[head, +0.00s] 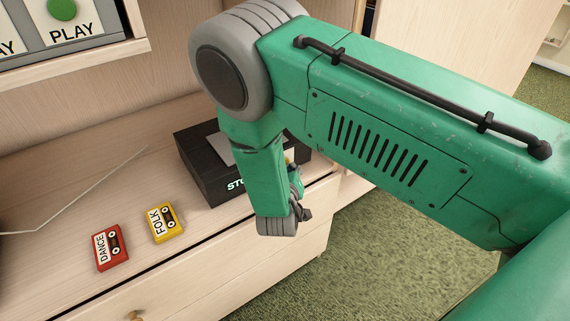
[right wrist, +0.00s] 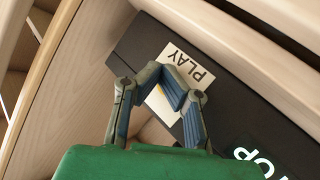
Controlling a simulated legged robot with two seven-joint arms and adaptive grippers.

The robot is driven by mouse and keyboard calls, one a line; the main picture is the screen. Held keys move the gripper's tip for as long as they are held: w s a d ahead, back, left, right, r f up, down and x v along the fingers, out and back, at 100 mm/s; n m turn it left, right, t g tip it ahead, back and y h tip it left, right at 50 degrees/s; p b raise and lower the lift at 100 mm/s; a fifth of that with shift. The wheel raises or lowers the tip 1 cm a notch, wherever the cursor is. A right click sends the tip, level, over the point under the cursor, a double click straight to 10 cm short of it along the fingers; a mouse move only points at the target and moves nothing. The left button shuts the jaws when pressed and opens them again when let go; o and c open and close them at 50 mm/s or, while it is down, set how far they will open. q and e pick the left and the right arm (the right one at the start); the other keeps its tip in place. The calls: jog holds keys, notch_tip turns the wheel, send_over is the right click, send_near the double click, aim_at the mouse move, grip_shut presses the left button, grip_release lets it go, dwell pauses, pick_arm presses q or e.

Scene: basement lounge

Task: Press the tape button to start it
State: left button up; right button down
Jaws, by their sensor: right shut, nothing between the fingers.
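A black box (head: 200,172) with white lettering beginning "STO" stands on the light wood cabinet top, partly behind my right arm. In the right wrist view, the black box (right wrist: 130,47) carries a cream PLAY label (right wrist: 186,68). My right gripper (right wrist: 161,78) is shut and empty, its fingertips over that label; I cannot tell whether they touch it. No button on this box can be made out. In the head view my forearm mostly hides that gripper. A separate green button (head: 62,8) sits above a PLAY sign at the upper left. My left gripper is out of sight.
A red DANCE cassette (head: 111,246) and a yellow FOLK cassette (head: 165,222) lie on the cabinet top (head: 50,180), left of the black box. A thin pale line runs across its left part. A shelf (head: 90,62) overhangs at the upper left. Green carpet lies in front.

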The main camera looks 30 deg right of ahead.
jog(key=shift+w, duration=0.35)
jog(key=shift+s, duration=0.1)
jog(key=shift+s+r+p, duration=0.1)
jog(key=shift+s+p, duration=0.25)
jog(key=shift+s, duration=0.15)
jog(key=shift+s+d+p, duration=0.15)
jog(key=shift+s+p, duration=0.4)
jog(key=shift+s, duration=0.65)
jog(key=s+p, duration=0.1)
jog(key=s, duration=0.2)
jog(key=shift+s+d, duration=0.15)
